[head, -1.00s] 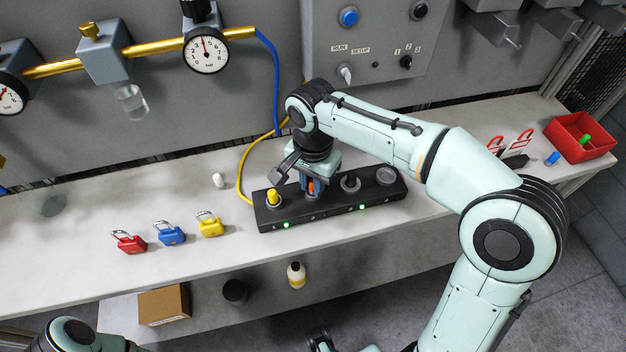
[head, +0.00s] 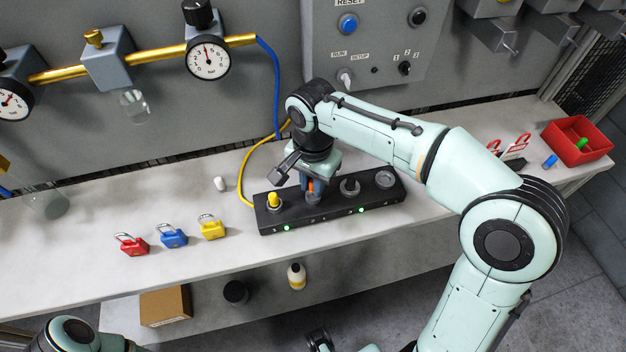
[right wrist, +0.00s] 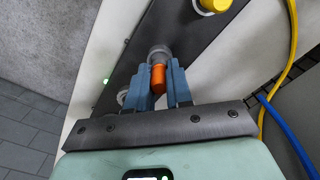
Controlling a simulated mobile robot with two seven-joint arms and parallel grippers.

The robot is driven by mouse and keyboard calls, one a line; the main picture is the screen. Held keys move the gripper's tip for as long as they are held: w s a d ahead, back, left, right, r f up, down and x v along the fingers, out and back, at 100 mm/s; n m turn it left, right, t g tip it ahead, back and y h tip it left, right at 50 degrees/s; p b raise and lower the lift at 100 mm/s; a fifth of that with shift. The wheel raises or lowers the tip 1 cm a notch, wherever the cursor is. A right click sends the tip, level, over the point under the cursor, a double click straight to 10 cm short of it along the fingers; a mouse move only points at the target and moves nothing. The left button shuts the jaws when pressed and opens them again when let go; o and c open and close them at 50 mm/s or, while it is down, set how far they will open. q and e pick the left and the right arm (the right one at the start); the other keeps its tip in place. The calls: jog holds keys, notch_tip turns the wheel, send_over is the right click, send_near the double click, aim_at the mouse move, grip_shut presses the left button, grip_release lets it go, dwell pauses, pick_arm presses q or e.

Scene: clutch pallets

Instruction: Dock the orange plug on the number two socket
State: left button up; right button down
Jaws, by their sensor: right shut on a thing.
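My right gripper (head: 312,190) is over the black socket bar (head: 275,222) on the bench, at the second socket from the left. It is shut on the orange plug (right wrist: 158,78), which shows between the blue fingers in the right wrist view. The plug is close to a grey socket ring (right wrist: 158,54); whether it is seated is hidden by the fingers. A yellow plug (head: 273,199) stands in the leftmost socket. Two other sockets, the third (head: 350,187) and fourth (head: 385,180), are to the right of my gripper.
Red (head: 132,246), blue (head: 173,237) and yellow (head: 212,228) padlocks lie left of the bar. A white piece (head: 220,184) and a yellow cable (head: 246,172) are behind it. A red bin (head: 578,154) stands at the right end.

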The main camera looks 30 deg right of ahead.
pick_arm(q)
jog(key=shift+s+f+b, duration=0.15)
jog(key=shift+f+b, duration=0.3)
jog(key=shift+b, duration=0.05)
pick_arm(e)
jog(key=shift+f, duration=0.85)
jog(key=c, duration=1.3)
grip_release()
pick_arm(q)
jog(key=shift+s, duration=0.1)
pick_arm(e)
notch_tip(320, 180, up, 6)
jog(key=p, duration=0.5)
jog(key=shift+r, duration=0.15)
jog(key=shift+r+p, duration=1.6)
jog(key=shift+r, duration=0.85)
pick_arm(q)
jog(key=w+r, duration=0.4)
jog(key=r, duration=0.5)
jog(key=shift+w, duration=0.35)
jog(key=shift+s+r, duration=0.1)
pick_arm(e)
jog(key=shift+f, duration=0.1)
